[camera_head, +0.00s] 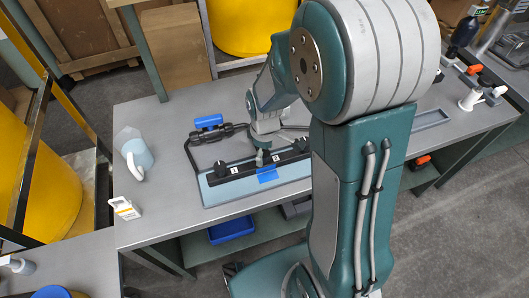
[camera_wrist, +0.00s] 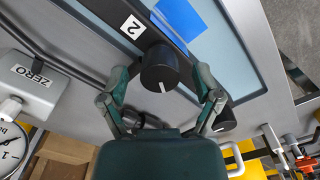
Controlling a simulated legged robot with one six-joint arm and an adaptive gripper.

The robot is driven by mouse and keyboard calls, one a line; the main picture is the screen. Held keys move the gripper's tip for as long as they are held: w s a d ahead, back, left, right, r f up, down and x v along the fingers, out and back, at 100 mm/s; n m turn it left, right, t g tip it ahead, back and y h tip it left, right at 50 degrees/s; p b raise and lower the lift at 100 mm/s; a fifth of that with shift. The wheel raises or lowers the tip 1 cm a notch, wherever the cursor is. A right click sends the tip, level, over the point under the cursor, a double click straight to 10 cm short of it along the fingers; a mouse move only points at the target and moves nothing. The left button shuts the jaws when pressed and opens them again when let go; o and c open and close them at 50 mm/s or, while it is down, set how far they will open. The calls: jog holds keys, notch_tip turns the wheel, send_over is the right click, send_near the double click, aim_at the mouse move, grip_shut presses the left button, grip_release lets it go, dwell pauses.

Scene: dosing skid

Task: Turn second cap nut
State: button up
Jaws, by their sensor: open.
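A black round cap with a white mark (camera_wrist: 160,68) stands beside a white label "2" (camera_wrist: 132,27) in the wrist view. I take it for the second cap nut. My gripper (camera_wrist: 162,78) is open, one finger on each side of this cap. I cannot tell whether either finger touches it. Another black cap (camera_wrist: 226,122) shows partly behind the right finger. In the head view my gripper (camera_head: 261,158) is over the dosing skid (camera_head: 215,194), and the cap under it is not clearly seen. A black cap (camera_head: 220,168) stands on the left of the skid's dark bar.
Blue tape (camera_wrist: 181,18) lies beside label 2. A box marked ZERO (camera_wrist: 35,82) and a gauge (camera_wrist: 11,147) are at the left of the wrist view.

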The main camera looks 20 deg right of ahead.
jog(key=shift+f, duration=0.35)
grip_shut()
jog(key=shift+m, duration=0.3)
jog(key=m, duration=0.5)
jog(key=shift+s, duration=0.1)
jog(key=m, duration=0.5)
jog(key=shift+a+m, duration=0.1)
jog(key=shift+m, duration=0.3)
